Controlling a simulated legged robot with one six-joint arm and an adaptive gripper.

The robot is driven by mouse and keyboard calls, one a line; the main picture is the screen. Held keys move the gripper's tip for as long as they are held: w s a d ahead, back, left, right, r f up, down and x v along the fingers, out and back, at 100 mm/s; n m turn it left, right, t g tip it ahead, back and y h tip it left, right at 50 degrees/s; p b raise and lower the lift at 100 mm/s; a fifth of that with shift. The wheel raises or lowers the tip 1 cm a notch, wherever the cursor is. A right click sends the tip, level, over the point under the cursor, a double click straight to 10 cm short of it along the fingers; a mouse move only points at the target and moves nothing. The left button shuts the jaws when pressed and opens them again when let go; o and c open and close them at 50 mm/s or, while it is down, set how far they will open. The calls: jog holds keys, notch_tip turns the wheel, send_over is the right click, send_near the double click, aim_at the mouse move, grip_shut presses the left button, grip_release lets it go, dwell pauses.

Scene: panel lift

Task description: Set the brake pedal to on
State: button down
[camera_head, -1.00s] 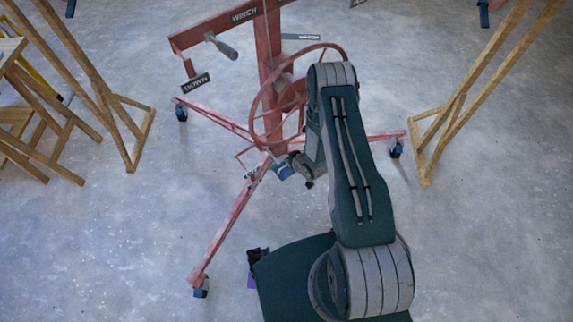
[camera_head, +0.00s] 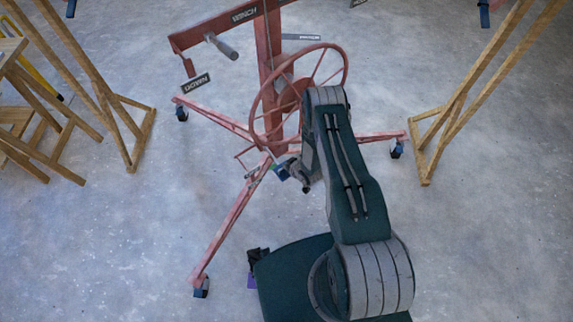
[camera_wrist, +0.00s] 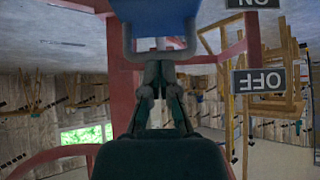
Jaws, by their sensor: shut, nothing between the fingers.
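The blue brake pedal (camera_head: 280,172) is low on the red panel lift (camera_head: 270,85), near the base of its mast. In the wrist view, which is upside down, the pedal (camera_wrist: 160,25) fills the top middle. My gripper (camera_wrist: 158,68) is shut and empty, its fingertips at the pedal's edge; I cannot tell whether they touch it. In the head view my gripper (camera_head: 287,172) is beside the pedal, partly hidden by my wrist. An ON sign (camera_wrist: 254,3) and an OFF sign (camera_wrist: 258,80) show inverted beside the pedal.
The lift's legs (camera_head: 225,232) spread over the floor on casters. Wooden frames (camera_head: 440,130) stand at right and left. The concrete floor (camera_head: 480,240) at lower right is clear.

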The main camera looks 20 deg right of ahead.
jog(key=f, duration=0.3)
jog(key=s+f, duration=0.1)
jog(key=f, duration=0.1)
jog(key=shift+d+f, duration=0.2)
jog(key=shift+f, duration=0.1)
jog(key=shift+w, duration=0.1)
